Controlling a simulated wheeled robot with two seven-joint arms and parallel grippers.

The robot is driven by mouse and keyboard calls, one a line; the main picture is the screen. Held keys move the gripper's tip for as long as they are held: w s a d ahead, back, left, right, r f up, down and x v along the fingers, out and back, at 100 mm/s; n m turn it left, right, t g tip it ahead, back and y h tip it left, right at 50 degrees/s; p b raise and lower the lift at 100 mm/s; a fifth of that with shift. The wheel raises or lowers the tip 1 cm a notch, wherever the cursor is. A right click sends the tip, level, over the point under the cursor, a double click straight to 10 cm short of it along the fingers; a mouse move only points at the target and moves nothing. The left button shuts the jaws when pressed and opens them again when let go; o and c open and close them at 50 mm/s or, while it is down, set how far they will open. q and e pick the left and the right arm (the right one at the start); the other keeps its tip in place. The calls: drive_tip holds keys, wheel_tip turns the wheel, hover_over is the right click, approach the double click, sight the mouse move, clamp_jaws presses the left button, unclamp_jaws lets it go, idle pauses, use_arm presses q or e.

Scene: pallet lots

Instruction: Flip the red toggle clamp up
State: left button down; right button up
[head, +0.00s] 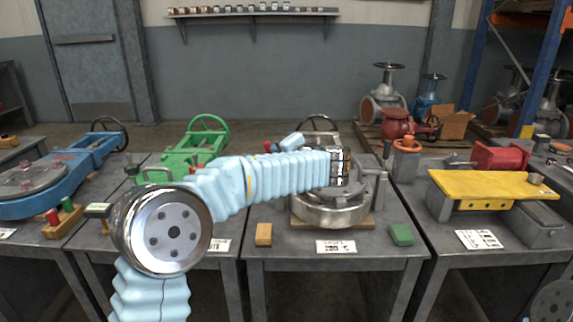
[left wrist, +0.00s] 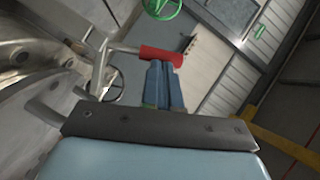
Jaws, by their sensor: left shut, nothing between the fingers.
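The red toggle clamp's handle (left wrist: 162,54) is a red grip on a grey rod in the left wrist view. In the head view only a small red bit of it (head: 267,145) shows above my sleeved left arm. My left gripper (left wrist: 163,66) is shut and empty, its blue-grey fingertips right at the red grip. I cannot tell whether they touch it. In the head view the gripper (head: 274,148) points left, partly behind my arm. The rest of the clamp is hidden there. My right gripper is not in view.
A round metal fixture (head: 332,211) stands on the middle table (head: 385,247), with a tan block (head: 263,234) and a green block (head: 401,234) in front. A green valve (head: 190,150) is on the left table. A yellow plate (head: 490,184) is on the right table.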

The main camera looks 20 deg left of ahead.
use_arm(q)
drive_tip(key=s+a+f+n+h+b, duration=0.1)
drive_tip(key=a+f+n+h+b, duration=0.2)
drive_tip(key=b, duration=0.6)
drive_tip(key=a+n+h, duration=0.2)
drive_tip(key=a+h, duration=0.1)
drive_tip(key=shift+s+a+f+n+b, duration=0.15)
drive_tip(key=shift+s+f+n+b, duration=0.1)
drive_tip(key=shift+s+n+b, duration=0.15)
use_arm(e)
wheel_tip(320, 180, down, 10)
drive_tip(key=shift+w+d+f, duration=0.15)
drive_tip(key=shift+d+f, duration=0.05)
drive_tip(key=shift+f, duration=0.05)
